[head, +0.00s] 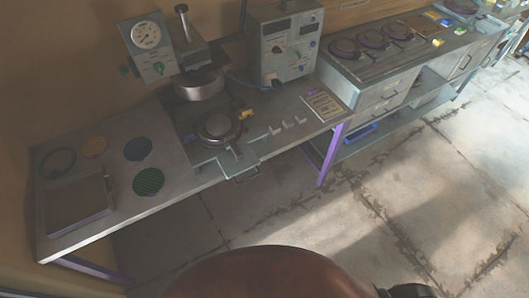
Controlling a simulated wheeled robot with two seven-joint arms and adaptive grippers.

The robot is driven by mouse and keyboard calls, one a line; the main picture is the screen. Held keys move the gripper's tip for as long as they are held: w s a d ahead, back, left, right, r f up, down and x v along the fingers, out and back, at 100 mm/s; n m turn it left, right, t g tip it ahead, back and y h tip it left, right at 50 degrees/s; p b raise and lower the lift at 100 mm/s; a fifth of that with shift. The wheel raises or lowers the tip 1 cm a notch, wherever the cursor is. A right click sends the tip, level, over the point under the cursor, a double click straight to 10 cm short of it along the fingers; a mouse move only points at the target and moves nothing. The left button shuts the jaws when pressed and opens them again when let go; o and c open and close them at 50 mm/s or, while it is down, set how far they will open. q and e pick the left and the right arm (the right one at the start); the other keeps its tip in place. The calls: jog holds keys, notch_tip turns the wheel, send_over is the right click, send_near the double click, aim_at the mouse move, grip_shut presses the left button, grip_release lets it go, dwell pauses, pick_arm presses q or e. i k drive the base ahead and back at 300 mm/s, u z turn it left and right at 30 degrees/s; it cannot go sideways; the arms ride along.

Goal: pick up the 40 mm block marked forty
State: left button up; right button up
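Several small pale blocks stand in a short row on the grey bench, to the right of the round plate press; one is a left block (275,130), one a middle block (288,125) and one a right block (301,118). Their markings are too small to read, so I cannot tell which is marked forty. Neither of my grippers shows in the head view.
The plate press (219,127) has a gauge (146,35) behind it. A control box (285,45) stands behind the blocks and a printed card (323,104) lies to their right. A shallow tray (79,205) and round discs (148,182) occupy the bench's left end. Open floor (330,225) lies in front.

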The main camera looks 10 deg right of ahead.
aim_at(276, 129)
jog(key=u, duration=0.25)
jog(key=k, duration=0.6)
jog(key=u, duration=0.5)
jog(key=k, duration=0.6)
jog(key=z, duration=0.6)
jog(key=i, duration=0.7)
jog(key=z, duration=0.6)
jog(key=i, duration=0.65)
jog(key=u, duration=0.15)
